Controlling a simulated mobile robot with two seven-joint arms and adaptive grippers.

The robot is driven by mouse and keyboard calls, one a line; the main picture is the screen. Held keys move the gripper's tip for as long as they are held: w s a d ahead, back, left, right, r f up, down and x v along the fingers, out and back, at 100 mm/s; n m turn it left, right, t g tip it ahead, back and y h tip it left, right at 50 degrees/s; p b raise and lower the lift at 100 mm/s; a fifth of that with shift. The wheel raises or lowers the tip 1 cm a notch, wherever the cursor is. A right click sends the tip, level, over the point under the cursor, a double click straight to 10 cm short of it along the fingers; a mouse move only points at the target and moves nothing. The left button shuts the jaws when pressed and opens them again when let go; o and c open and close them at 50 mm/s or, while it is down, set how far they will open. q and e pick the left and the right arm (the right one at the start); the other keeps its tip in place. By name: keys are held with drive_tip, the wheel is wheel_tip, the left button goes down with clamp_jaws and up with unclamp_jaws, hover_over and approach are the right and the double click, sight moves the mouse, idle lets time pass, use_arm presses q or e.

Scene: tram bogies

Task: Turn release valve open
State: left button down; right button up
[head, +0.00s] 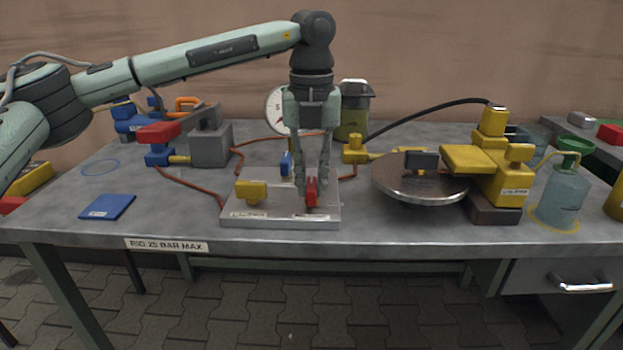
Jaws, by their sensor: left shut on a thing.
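My left gripper (313,195) points straight down over the metal valve plate (285,217) at the middle of the bench. Its fingers are shut on a small red valve handle (311,188) near the right side of that plate. The fingers hide part of the handle, so I cannot tell its exact angle. A yellow valve knob (251,191) sits at the left of the same plate, and a blue lever (286,164) stands behind it. My right gripper is out of view.
A round metal disc (420,187) and a yellow brake caliper (497,175) stand to the right. A dial gauge (273,112) and red hoses (195,187) lie behind and left. A blue pad (107,207) lies front left. A bottle (562,190) stands far right.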

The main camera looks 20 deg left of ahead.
sight(311, 183)
use_arm(q)
drive_tip(key=shift+w+r, duration=0.1)
drive_tip(key=c, duration=1.5)
unclamp_jaws()
wheel_tip(311, 183, up, 12)
drive_tip(key=shift+f, duration=0.1)
